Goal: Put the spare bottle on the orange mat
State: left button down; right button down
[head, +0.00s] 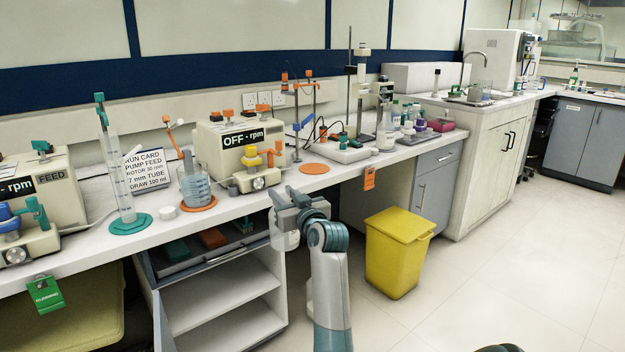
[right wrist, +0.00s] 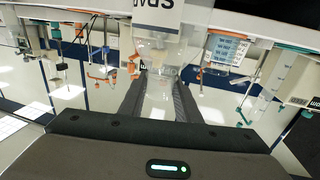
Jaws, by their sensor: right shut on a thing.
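My right gripper (head: 284,215) is raised in front of the bench, over the open drawer's right end. It is shut on the spare bottle, a clear bottle (head: 285,240) partly hidden by the gripper. In the right wrist view the clear bottle (right wrist: 160,52) sits between the two dark fingers (right wrist: 158,98), with a white label reading "SPA…" cut off at the top edge. A bare orange mat (head: 313,169) lies on the bench right of the "OFF - rpm" pump. Another orange mat (head: 198,207) is under a beaker of liquid. My left gripper is not in view.
The pump (head: 240,150) and a clamp stand (head: 296,125) stand near the bare mat; a stirrer plate (head: 345,152) is to its right. Below are an open drawer (head: 215,258) and a yellow bin (head: 397,255).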

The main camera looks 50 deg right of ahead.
jog(key=s+a+f+n+y, duration=0.1)
jog(key=s+a+f+y, duration=0.1)
jog(key=a, duration=1.1)
jog(key=s+a+f+n+t+y, duration=0.1)
jog(key=s+a+f, duration=0.4)
jog(key=a, duration=0.9)
jog(key=s+a+f+n+y, duration=0.2)
jog(key=s+a+f+y, duration=0.1)
jog(key=a, duration=1.1)
jog(key=shift+s+f+y, duration=0.4)
jog(key=shift+s+f, duration=0.1)
jog(key=shift+s, duration=0.15)
jog(key=shift+d, duration=0.15)
